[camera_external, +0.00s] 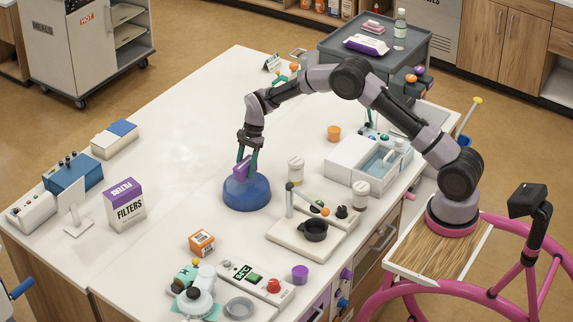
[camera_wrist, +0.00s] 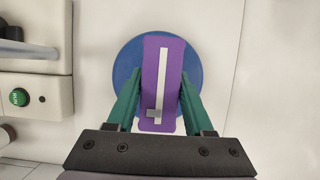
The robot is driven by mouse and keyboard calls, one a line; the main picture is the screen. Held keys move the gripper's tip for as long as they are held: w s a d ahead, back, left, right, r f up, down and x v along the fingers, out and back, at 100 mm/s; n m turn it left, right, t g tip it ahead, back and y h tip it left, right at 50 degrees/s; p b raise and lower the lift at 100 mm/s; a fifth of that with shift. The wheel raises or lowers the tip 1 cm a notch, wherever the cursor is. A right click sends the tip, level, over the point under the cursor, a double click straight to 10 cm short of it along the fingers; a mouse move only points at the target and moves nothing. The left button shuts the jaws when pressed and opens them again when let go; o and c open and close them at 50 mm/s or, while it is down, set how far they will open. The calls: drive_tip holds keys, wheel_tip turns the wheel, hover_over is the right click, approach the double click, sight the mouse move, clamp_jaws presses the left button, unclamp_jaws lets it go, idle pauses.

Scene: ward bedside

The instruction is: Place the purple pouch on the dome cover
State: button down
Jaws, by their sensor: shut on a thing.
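The purple pouch (camera_wrist: 173,87) has a white strip along its face. My gripper (camera_external: 245,166) is shut on it, with a green finger on each side of the pouch in the wrist view (camera_wrist: 160,95). The dome cover (camera_external: 246,195) is blue and rests on the white table. It shows behind the pouch in the wrist view (camera_wrist: 128,62). In the external view the pouch (camera_external: 240,171) is at the top of the dome, tilted. I cannot tell whether the pouch touches the dome.
A filters box (camera_external: 124,205) stands to the left. An orange box (camera_external: 201,243) is in front. The table (camera_external: 190,130) behind and left of the dome is clear.

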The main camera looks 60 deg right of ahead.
sight(246, 176)
drive_tip(key=shift+f, duration=1.8)
drive_tip(key=shift+f, duration=0.1)
drive_tip(key=shift+c, duration=1.4)
unclamp_jaws()
drive_tip(key=shift+f, duration=0.1)
